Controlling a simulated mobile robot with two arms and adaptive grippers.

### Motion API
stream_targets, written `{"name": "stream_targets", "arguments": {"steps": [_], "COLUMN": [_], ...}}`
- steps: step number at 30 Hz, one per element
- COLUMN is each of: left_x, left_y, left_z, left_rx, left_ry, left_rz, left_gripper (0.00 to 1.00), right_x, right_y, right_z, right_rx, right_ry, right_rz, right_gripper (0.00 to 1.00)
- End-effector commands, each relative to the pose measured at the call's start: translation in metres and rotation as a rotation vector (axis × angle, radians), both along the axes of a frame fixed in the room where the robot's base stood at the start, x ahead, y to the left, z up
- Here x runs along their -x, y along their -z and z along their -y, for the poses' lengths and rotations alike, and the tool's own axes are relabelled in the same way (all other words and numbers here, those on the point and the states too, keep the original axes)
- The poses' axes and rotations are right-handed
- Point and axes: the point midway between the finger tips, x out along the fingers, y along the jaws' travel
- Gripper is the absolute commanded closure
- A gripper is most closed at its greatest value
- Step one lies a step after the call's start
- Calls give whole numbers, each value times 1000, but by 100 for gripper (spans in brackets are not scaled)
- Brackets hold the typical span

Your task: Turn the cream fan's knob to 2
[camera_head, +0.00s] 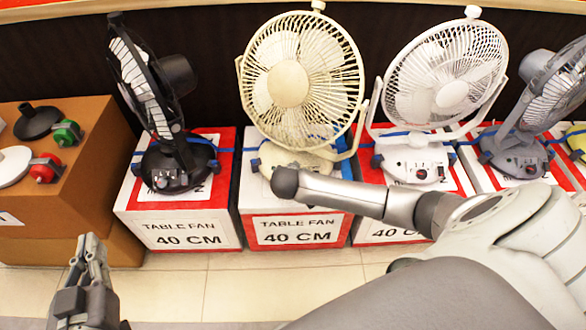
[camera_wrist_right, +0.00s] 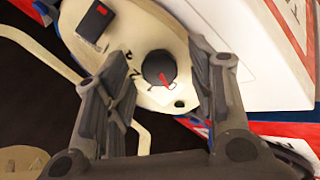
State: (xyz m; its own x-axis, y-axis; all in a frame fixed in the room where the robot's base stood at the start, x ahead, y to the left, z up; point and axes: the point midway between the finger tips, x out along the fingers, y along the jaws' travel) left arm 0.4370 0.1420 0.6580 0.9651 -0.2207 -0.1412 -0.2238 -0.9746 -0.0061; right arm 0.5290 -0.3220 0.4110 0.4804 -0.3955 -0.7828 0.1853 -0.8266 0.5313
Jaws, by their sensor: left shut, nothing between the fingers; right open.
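The cream fan (camera_head: 290,80) stands on a red and white table fan box in the middle of the head view. My right arm hides much of its base there. In the right wrist view its cream base (camera_wrist_right: 150,38) shows a round black knob (camera_wrist_right: 157,65) with a red pointer mark. Small dark marks beside the knob are partly hidden and hard to read. My right gripper (camera_wrist_right: 160,62) is open, with one finger on either side of the knob; I cannot tell if they touch it. My left gripper (camera_head: 91,240) is shut and empty at the lower left, away from the fans.
A black fan (camera_head: 155,100) stands left of the cream fan, a white fan (camera_head: 445,80) to its right, and a grey fan (camera_head: 540,110) farther right. A brown box (camera_head: 85,190) at the left bears small items. A black switch (camera_wrist_right: 95,20) sits near the knob. The floor in front is clear.

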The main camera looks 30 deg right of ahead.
Motion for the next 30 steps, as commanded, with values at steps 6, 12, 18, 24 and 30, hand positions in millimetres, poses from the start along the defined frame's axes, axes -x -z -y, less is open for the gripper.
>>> {"name": "stream_targets", "arguments": {"steps": [6,12,18,24,30], "left_x": [-1,-1,-1,-1,0], "left_y": [-6,-6,-5,-5,-2], "left_z": [1,1,1,1,1], "left_rx": [8,8,8,8,2], "left_ry": [2,2,2,2,1], "left_rz": [29,29,28,27,3], "left_gripper": [100,100,100,100,100], "right_x": [-1,-1,-1,-1,-1], "right_y": [2,2,2,2,1], "right_z": [1,1,1,1,1], "right_rx": [0,0,0,0,-7], "right_ry": [0,0,0,0,9], "right_rz": [0,0,0,0,4], "right_gripper": [49,51,76,95,95]}}
